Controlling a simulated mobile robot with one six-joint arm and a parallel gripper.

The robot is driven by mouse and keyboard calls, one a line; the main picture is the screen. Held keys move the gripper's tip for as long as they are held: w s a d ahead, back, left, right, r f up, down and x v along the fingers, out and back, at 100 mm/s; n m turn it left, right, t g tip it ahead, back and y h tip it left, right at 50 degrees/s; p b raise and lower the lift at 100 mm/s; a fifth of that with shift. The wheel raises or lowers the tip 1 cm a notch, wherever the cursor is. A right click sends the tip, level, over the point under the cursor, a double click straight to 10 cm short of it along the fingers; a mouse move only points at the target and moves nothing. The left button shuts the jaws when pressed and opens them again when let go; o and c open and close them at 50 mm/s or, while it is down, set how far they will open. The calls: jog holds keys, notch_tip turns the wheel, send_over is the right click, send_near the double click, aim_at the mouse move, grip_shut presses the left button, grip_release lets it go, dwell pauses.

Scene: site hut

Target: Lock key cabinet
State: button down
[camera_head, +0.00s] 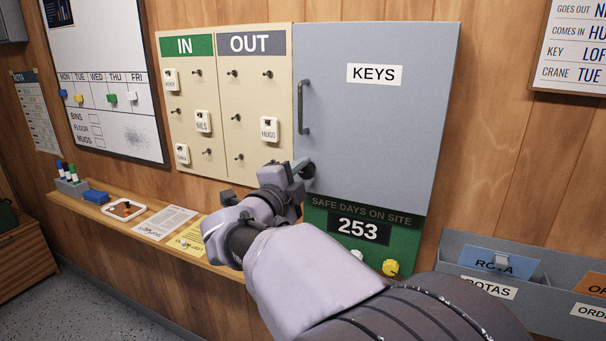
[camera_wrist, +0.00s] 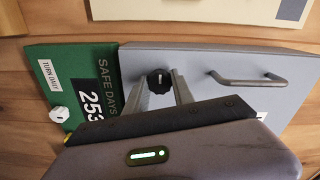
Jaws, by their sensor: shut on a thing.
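The key cabinet (camera_head: 385,120) is a grey door labelled KEYS on the wooden wall, closed flat as far as I can see. It has a dark bar handle (camera_head: 301,107) on its left edge. Below the handle is a round black lock knob (camera_head: 309,171). In the wrist view the knob (camera_wrist: 160,76) shows a pale mark running up and down the picture, across the line of the handle (camera_wrist: 245,80). My gripper (camera_head: 300,166) is shut on the knob, with one finger on either side of it in the wrist view (camera_wrist: 164,90). My fingers hide part of the knob's sides.
A green SAFE DAYS board (camera_head: 330,212) reading 253 sits just below the cabinet, with a white and a yellow knob. An IN/OUT tag board (camera_head: 222,100) is close on the left. A narrow shelf (camera_head: 215,265) runs below; grey document holders (camera_head: 540,312) are right.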

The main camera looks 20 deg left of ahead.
jog(key=c, duration=1.1)
grip_release()
jog(key=shift+o, duration=0.2)
jog(key=s+a+p, duration=0.1)
jog(key=s+p, duration=0.2)
jog(key=s, duration=1.4)
jog(key=shift+s+a, duration=0.15)
jog(key=shift+s, duration=0.05)
